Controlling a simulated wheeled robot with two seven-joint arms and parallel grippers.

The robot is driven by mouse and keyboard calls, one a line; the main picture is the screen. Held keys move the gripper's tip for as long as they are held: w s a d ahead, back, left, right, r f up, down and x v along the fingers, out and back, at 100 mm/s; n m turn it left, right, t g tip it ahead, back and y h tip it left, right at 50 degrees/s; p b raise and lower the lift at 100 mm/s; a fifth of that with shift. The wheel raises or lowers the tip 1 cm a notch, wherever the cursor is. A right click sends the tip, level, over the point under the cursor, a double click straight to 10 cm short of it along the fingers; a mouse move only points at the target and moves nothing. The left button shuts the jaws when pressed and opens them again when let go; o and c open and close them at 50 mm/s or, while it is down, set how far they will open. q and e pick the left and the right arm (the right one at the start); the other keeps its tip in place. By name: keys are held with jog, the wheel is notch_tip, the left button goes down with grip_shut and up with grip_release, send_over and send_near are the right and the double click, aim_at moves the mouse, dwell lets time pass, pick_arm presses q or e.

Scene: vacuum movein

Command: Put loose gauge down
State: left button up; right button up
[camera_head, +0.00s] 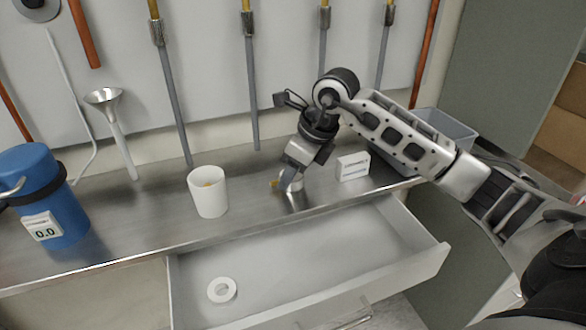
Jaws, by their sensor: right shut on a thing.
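My right gripper (291,176) points down at the metal bench, between a white cup and a small white box. It is shut on a small round metallic thing with a brass-coloured fitting, which looks like the loose gauge (274,184). The gripper covers most of it, and its face is hidden. It is at or just above the bench top; I cannot tell whether it touches. My left gripper is not in view.
The white cup (208,196) stands left of the gripper, the white box (353,167) right. A blue canister (50,195) reading 0.0 stands far left. An open drawer (300,262) below the bench holds a white ring (222,290). Several hoses hang behind; a grey bin (450,130) is at right.

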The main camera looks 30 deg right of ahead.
jog(key=shift+f, duration=0.2)
jog(key=o, duration=1)
jog(key=shift+r, duration=0.1)
jog(key=shift+r, duration=0.2)
jog(key=shift+d+r, duration=0.1)
jog(key=shift+r, duration=0.2)
jog(key=v, duration=1.1)
jog(key=shift+s+r, duration=0.1)
jog(key=shift+r, duration=0.05)
